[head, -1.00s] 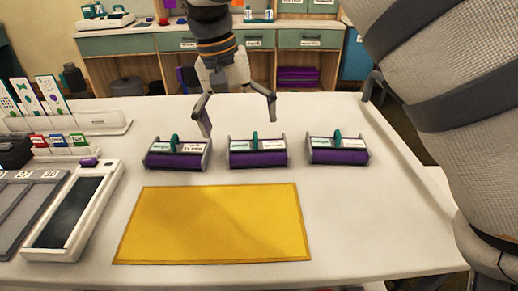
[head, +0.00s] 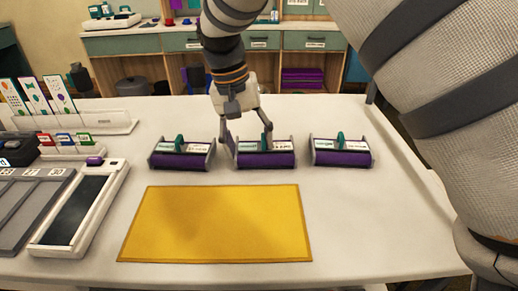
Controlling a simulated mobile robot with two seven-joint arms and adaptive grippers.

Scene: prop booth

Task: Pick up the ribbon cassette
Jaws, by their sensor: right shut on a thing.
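Three purple ribbon cassettes with grey end plates, pale labels and green tabs stand in a row on the white table: a left one (head: 182,160), a middle one (head: 266,160) and a right one (head: 341,158). My right gripper (head: 249,137) comes down from behind onto the middle cassette. Its fingers are shut on that cassette, around its upper part near the green tab; the exact contact is partly hidden. The middle cassette appears still at table height, level with its neighbours. My left gripper is not in view.
A yellow mat (head: 215,225) lies bare in front of the cassettes. At the left are a device with a dark screen (head: 75,210), a grey tray (head: 28,205) and racks of cards (head: 95,122). The table's raised right edge (head: 405,165) is near my arm.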

